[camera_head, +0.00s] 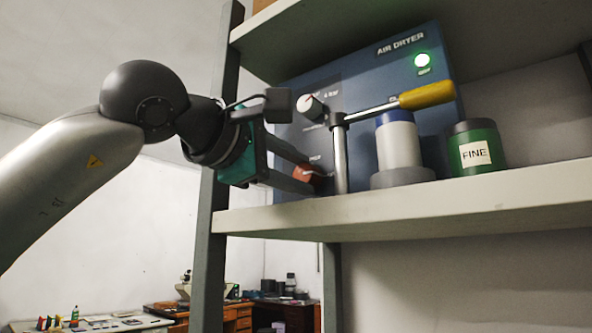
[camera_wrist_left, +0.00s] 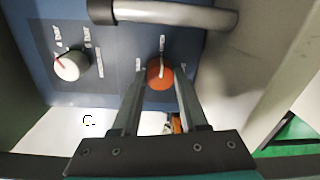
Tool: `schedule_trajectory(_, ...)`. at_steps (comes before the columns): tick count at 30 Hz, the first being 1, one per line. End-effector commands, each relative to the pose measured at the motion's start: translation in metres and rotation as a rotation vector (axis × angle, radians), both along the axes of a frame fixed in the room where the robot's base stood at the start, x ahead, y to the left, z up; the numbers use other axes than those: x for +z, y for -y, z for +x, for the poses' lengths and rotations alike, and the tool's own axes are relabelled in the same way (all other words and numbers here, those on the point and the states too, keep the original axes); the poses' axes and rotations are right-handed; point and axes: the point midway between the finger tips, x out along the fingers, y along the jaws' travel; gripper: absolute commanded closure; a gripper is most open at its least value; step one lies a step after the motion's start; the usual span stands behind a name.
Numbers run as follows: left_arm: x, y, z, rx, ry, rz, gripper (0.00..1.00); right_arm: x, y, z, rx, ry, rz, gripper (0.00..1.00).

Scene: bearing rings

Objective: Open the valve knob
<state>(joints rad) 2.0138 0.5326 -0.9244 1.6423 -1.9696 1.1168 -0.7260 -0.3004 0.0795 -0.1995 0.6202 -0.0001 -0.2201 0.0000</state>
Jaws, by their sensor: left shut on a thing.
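A blue air dryer panel (camera_head: 350,75) stands on a shelf and carries two round knobs. The orange-red valve knob (camera_head: 307,170) is low on its left side and also shows in the left wrist view (camera_wrist_left: 160,70). My left gripper (camera_head: 311,176) reaches it from the left, with one finger above and one below in the head view. In the left wrist view the fingertips (camera_wrist_left: 161,80) are shut on the knob's two sides. The fingers hide part of the knob. The white knob (camera_head: 310,106) with a red pointer sits above it, apart from the gripper. My right gripper is out of view.
A metal lever with a yellow handle (camera_head: 427,95) juts out just right of the orange-red knob. A white and blue canister (camera_head: 398,146) and a green jar marked FINE (camera_head: 475,149) stand farther right. A shelf post (camera_head: 213,210) stands left.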

Motion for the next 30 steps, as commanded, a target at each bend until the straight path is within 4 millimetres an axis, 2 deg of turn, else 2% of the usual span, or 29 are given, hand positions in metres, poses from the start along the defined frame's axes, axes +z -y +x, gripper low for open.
schedule_trajectory(2,0.001,0.0,0.0,-0.001,0.003,0.001,1.0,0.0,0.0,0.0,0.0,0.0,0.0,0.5)
schedule_trajectory(3,0.001,0.0,0.0,-0.001,0.003,0.001,0.55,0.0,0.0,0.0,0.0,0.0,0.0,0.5)
schedule_trajectory(10,0.0,0.0,0.0,0.0,0.001,0.0,0.29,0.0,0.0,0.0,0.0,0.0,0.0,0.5)
schedule_trajectory(21,0.0,-0.004,-0.005,-0.001,0.002,-0.001,0.27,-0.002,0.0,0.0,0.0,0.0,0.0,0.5)
schedule_trajectory(26,0.0,-0.019,-0.026,0.001,0.003,-0.002,0.27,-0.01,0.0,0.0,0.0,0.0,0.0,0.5)
schedule_trajectory(30,0.002,-0.04,-0.054,0.002,0.004,-0.003,0.27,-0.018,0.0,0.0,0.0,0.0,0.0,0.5)
